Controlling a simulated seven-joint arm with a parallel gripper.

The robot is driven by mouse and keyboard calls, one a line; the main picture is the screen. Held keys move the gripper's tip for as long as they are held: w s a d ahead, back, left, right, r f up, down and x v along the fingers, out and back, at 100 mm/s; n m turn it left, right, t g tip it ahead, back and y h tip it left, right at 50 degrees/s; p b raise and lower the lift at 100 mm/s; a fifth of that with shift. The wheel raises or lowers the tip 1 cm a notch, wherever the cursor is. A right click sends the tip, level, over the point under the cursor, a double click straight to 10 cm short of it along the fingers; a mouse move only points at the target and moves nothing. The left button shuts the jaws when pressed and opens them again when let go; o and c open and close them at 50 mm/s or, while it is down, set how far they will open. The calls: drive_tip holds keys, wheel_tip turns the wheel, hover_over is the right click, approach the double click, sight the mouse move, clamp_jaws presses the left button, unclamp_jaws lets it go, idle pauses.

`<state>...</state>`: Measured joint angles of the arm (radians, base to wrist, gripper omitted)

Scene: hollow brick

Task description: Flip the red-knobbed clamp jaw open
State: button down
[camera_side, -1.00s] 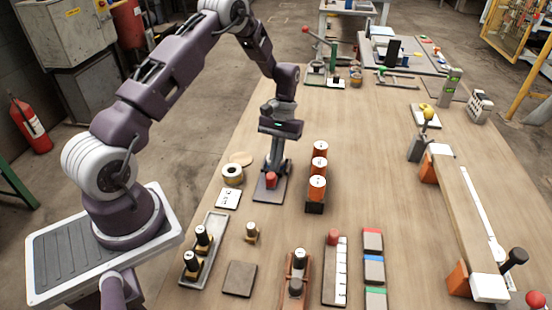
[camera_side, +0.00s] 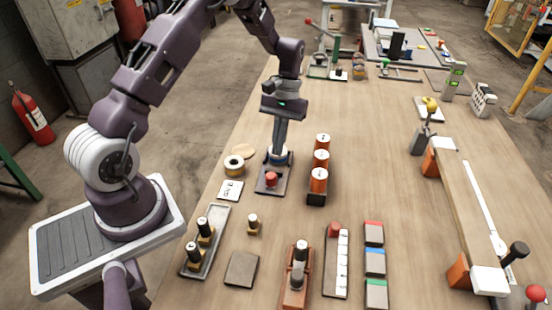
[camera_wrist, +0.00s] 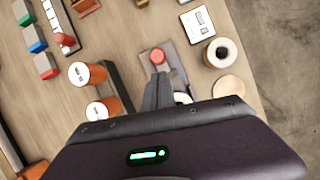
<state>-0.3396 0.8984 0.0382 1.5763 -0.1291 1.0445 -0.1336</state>
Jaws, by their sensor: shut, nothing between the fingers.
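The clamp's red knob (camera_side: 271,179) stands on a dark base plate (camera_side: 268,190) in the middle of the table. In the wrist view the red knob (camera_wrist: 157,57) shows just beyond my fingertips. My gripper (camera_side: 278,150) is shut and empty, pointing down just behind and above the knob, over the far part of the plate. A pale, round-edged part (camera_wrist: 182,97) of the clamp shows beside my fingers in the wrist view. My fingers hide much of the clamp behind the knob, so I cannot tell how its jaw stands or whether my fingertips touch it.
A rack of orange cylinders (camera_side: 319,180) stands close to the right of the plate. A tape roll (camera_side: 234,166) and a white card (camera_side: 231,190) lie to its left. A brass-based peg (camera_side: 253,224) and a dark square (camera_side: 241,269) are in front.

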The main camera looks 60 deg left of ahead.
drive_tip(key=v, duration=0.5)
drive_tip(key=shift+w+a, duration=0.1)
drive_tip(key=shift+r, duration=0.1)
drive_tip(key=s+d+r+m+t+y, duration=0.15)
drive_tip(key=s+d+r, duration=0.25)
drive_tip(key=r, duration=0.4)
drive_tip(key=s+d+r+m+t, duration=0.2)
drive_tip(key=s+d+r+t, duration=0.15)
drive_tip(key=r, duration=0.45)
drive_tip(key=s+d+r+m+t, duration=0.1)
drive_tip(key=s+d+t, duration=0.1)
drive_tip(key=s, duration=0.6)
drive_tip(key=s+d+r+m+t, duration=0.2)
drive_tip(key=s+d, duration=0.1)
drive_tip(key=s, duration=0.5)
drive_tip(key=shift+s+d+r+y, duration=0.2)
drive_tip(key=shift+s+y, duration=0.1)
drive_tip(key=shift+y, duration=0.15)
